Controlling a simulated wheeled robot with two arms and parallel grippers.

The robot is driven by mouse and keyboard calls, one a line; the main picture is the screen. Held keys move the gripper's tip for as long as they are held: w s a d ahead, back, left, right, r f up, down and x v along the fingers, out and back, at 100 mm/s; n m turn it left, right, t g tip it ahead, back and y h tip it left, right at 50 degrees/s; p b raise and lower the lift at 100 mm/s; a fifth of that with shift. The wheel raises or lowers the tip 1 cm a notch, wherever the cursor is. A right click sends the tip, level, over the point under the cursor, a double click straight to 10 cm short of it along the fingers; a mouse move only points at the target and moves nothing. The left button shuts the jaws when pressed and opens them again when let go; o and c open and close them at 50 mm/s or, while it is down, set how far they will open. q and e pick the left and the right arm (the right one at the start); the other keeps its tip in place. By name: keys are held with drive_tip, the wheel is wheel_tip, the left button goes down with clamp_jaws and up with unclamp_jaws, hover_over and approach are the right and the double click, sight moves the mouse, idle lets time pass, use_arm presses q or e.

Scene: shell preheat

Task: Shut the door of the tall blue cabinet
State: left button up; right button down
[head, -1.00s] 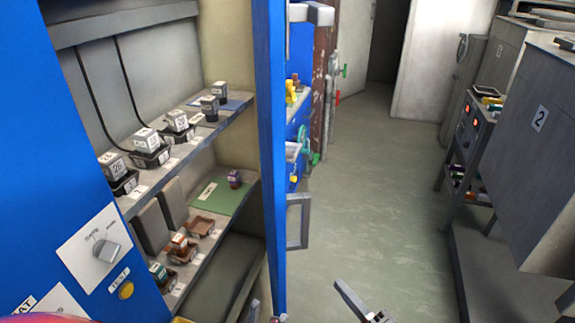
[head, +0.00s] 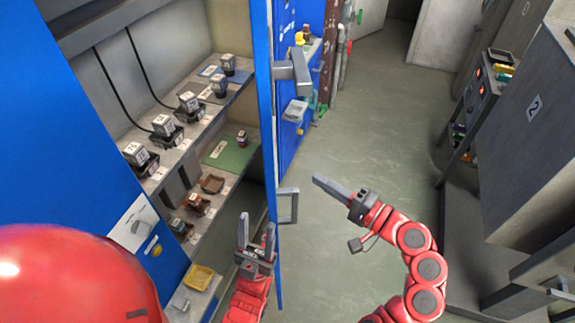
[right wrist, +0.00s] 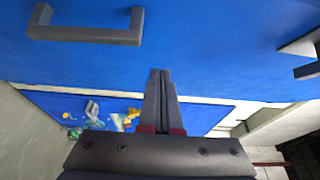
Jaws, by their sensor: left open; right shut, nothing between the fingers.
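The tall blue cabinet (head: 75,150) stands open at the left in the head view. Its blue door (head: 267,110) is seen nearly edge-on, swung out, with a grey handle (head: 288,206) on its right-hand face. My left gripper (head: 257,228) is open and empty, on the cabinet side of the door, near its lower part. My right gripper (head: 316,179) is shut and empty, on the other side of the door, apart from the handle. In the right wrist view its closed fingers (right wrist: 160,73) point towards a blue panel (right wrist: 220,40) with a grey handle (right wrist: 85,35).
Shelves inside the cabinet hold small numbered blocks (head: 162,125), brown trays (head: 211,184) and a green mat (head: 231,154). A yellow tray (head: 199,277) sits low near my left arm. A grey cabinet marked 2 (head: 530,120) stands right. The floor (head: 375,130) between is clear.

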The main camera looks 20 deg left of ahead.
drive_tip(key=a+p, duration=0.3)
drive_tip(key=a, duration=0.5)
drive_tip(key=shift+w+a, duration=0.15)
drive_tip(key=shift+a, duration=0.1)
